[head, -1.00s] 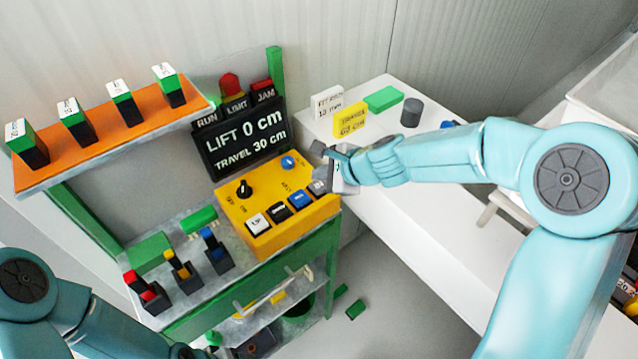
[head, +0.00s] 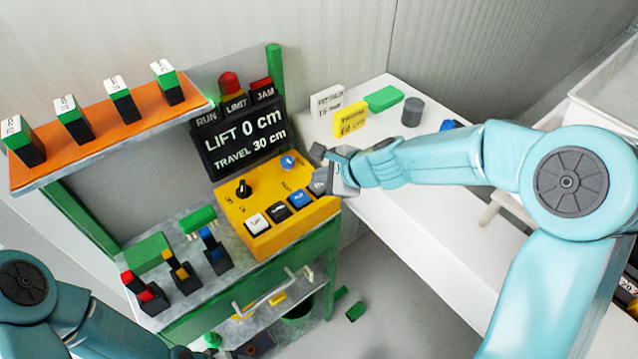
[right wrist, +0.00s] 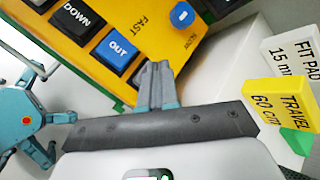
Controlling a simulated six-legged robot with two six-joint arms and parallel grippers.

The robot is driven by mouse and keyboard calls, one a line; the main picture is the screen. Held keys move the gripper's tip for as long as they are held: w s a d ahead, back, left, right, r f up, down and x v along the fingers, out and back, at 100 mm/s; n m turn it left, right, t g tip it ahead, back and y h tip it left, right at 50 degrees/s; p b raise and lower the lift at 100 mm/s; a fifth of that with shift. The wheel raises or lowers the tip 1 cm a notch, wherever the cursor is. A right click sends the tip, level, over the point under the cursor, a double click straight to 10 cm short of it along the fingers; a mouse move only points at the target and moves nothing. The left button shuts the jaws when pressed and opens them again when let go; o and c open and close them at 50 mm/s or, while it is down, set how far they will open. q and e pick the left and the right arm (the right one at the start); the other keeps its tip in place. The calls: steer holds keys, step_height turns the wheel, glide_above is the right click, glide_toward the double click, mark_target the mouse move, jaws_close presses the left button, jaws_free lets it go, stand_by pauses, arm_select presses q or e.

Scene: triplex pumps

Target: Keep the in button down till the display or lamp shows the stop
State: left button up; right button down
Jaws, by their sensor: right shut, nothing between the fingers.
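The yellow control box (head: 262,190) stands on the green-framed bench, with a white UP button (head: 257,224), a black DOWN button (head: 278,211) and a blue OUT button (head: 299,198) in a row. OUT also shows in the right wrist view (right wrist: 118,48). My right gripper (head: 322,182) is shut and empty, its fingertips (right wrist: 154,70) at the row's end beyond OUT. They hide the in button; I cannot tell whether it is pressed. The display (head: 243,140) reads LIFT 0 cm, TRAVEL 30 cm. RUN, LIMIT and JAM labels top it. My left gripper is out of sight.
The white table (head: 400,190) at right holds a yellow TRAVEL 60 cm block (head: 351,119) and a FIT PAD card (head: 327,100).

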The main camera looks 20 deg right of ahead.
mark_target(322, 187)
steer(key=shift+f+b, duration=0.5)
steer(key=shift+f, duration=0.05)
steer(key=shift+r, duration=0.1)
stand_by(6.1)
steer(key=shift+r+p, duration=0.9)
steer(key=shift+p, duration=0.05)
step_height(322, 187, up, 5)
steer(key=p, duration=0.5)
steer(key=shift+r, duration=0.1)
